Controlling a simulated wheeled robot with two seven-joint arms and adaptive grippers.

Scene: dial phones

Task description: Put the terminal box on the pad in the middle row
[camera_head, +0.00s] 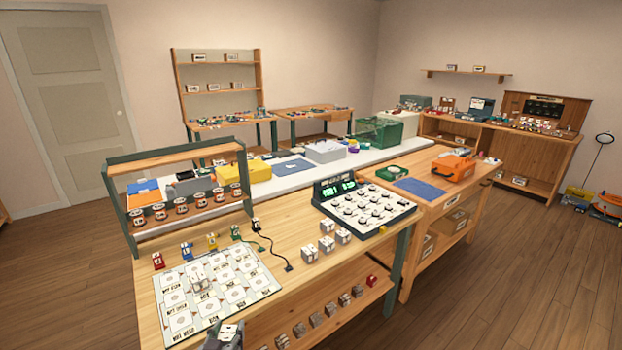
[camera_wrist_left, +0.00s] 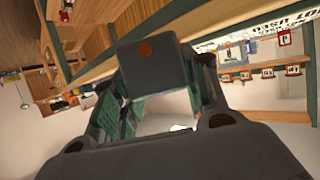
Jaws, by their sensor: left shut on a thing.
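My left gripper (camera_head: 218,340) is at the bottom edge of the head view, near the front edge of the bench. It is shut on a grey terminal box (camera_head: 230,329), which also shows in the left wrist view (camera_wrist_left: 155,68) as a dark grey block with an orange dot. The gripper's green-padded fingers (camera_wrist_left: 150,112) are around its sides. The white sheet of pads (camera_head: 257,284) lies on the bench behind the held box. Its pads are printed squares in rows with captions. One pale box (camera_head: 198,280) stands on the sheet. My right gripper is not in view.
Several grey boxes (camera_head: 327,244) stand right of the sheet, by a dial console (camera_head: 365,206). Small coloured blocks (camera_head: 186,251) and a black cable (camera_head: 268,250) lie behind the sheet. A wooden rack (camera_head: 180,152) rises at the back. More boxes sit on the lower shelf (camera_head: 316,320).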

